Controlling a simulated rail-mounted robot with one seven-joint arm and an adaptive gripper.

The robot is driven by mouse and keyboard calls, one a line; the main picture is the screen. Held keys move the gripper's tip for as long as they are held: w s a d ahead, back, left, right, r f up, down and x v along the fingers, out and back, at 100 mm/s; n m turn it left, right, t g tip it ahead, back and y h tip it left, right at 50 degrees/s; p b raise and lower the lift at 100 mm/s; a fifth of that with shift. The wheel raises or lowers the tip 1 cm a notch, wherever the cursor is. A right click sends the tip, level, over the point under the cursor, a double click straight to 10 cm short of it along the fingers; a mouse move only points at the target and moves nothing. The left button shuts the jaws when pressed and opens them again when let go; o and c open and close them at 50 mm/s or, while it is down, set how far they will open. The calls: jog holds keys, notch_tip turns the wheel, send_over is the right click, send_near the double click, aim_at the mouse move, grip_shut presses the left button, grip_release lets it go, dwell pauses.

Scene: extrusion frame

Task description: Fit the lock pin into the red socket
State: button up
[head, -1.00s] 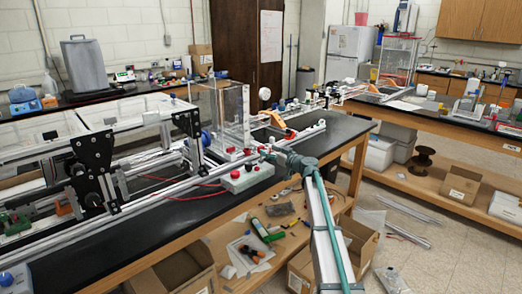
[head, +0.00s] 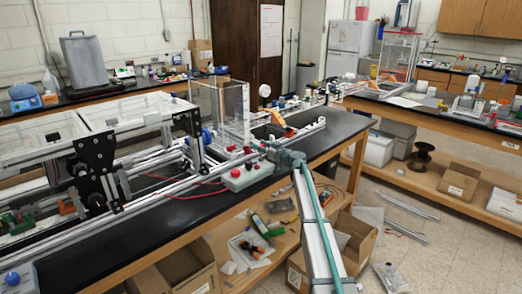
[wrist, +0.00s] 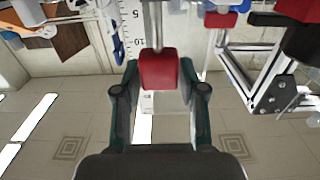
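In the wrist view, my gripper (wrist: 160,82) has its two dark green fingers on either side of a red block (wrist: 159,68). The fingertips appear to press its sides. A thin metal rod (wrist: 157,25) runs from the block away from the gripper, so the two look like the lock pin with a red grip. In the head view, my gripper (head: 268,153) is at the bench's front edge, beside the rail frame, and the pin is too small to tell there. I cannot tell which red part is the socket; a red part (wrist: 221,19) shows at the upper right of the wrist view.
A grey box with red buttons (head: 247,175) sits left of my gripper on the black bench (head: 190,213). A clear acrylic box (head: 233,112) stands behind. In the wrist view, an aluminium frame (wrist: 238,77) is on the right and a ruler (wrist: 131,22) is above.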

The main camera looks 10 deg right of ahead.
grip_shut()
jog(key=shift+r, duration=0.15)
